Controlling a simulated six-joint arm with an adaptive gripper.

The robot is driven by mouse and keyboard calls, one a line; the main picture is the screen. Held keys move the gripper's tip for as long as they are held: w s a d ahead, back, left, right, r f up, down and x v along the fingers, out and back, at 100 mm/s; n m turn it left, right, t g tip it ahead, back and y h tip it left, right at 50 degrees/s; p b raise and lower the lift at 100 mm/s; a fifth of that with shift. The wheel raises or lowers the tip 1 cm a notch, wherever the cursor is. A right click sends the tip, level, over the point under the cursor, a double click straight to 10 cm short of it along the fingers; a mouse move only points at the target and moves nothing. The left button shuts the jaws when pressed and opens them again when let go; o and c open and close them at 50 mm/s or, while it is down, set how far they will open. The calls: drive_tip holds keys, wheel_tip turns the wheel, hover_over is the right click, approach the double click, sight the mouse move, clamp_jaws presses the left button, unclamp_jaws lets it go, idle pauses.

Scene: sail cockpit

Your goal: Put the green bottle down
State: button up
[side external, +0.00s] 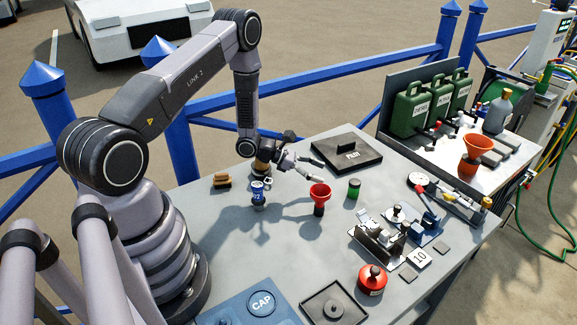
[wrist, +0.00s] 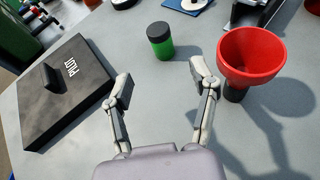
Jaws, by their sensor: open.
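A small green bottle (side external: 354,188) with a dark lid stands upright on the grey table, right of the red funnel. In the wrist view the green bottle (wrist: 160,41) stands upright beyond my fingertips, roughly centred between them. My gripper (side external: 303,167) is open and empty; the wrist view shows its two fingers (wrist: 160,85) spread wide, apart from the bottle. Nothing hides the bottle in either view.
A red funnel (wrist: 257,54) on a dark stem stands close to the right finger. A dark PILOT plate (wrist: 62,92) with a handle lies left. A red canister (side external: 372,280) and metal fixtures (side external: 380,237) stand nearer the front. Bare table lies between gripper and bottle.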

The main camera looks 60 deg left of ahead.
drive_tip(key=shift+s+a+r, duration=0.2)
drive_tip(key=shift+r, duration=0.05)
drive_tip(key=s+d+r+m+g+h, duration=0.1)
drive_tip(key=s+d+r+m+g, duration=0.15)
drive_tip(key=d+r+m, duration=0.4)
drive_tip(key=s+d+r+m+g, duration=0.1)
drive_tip(key=s+r+m+g, duration=0.15)
drive_tip(key=r, duration=0.65)
drive_tip(key=s+d+r+m+g+h, duration=0.1)
drive_tip(key=s+d+r+m+g, duration=0.15)
drive_tip(key=r+m, duration=0.35)
drive_tip(key=s+a+r+m+t+y, duration=0.1)
drive_tip(key=s+r+m+y, duration=0.4)
drive_tip(key=s, duration=0.5)
drive_tip(key=s+a+r+m+t+y, duration=0.2)
drive_tip(key=s+r+m+y, duration=0.3)
drive_tip(key=s, duration=0.6)
wheel_tip(320, 180, up, 4)
drive_tip(key=a+m, duration=0.1)
drive_tip(key=m, duration=0.1)
drive_tip(key=shift+s+f+m+y, duration=0.2)
drive_tip(key=shift+s+m+y, duration=0.1)
drive_tip(key=shift+m, duration=0.1)
